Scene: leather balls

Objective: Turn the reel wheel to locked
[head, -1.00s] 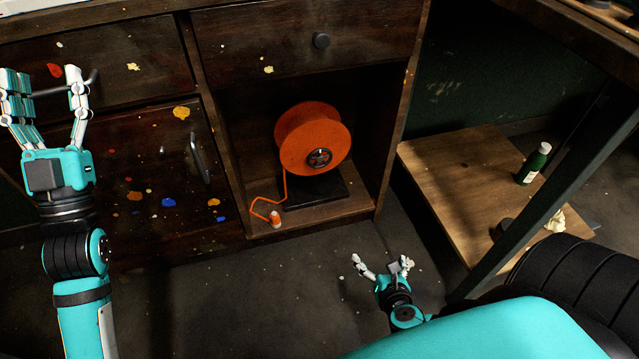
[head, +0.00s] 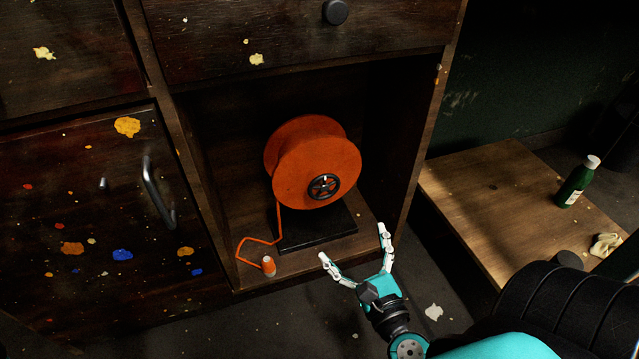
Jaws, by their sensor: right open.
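The orange reel (head: 300,165) stands on a black base (head: 312,230) inside the open cabinet compartment. Its round dark hub wheel (head: 324,187) with spokes faces right and toward me; I cannot tell which setting it is at. An orange line runs from the reel down to a small orange and white end piece (head: 268,265) on the compartment floor. My right gripper (head: 352,246) is open and empty, in front of the compartment's lower front edge, below and to the right of the hub wheel and apart from it. My left gripper is out of view.
A cabinet door with a handle (head: 158,193) is left of the compartment, and a drawer with a round knob (head: 335,12) is above it. A wooden board (head: 490,200) at right bears a green bottle (head: 577,183) and a crumpled pale scrap (head: 606,245).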

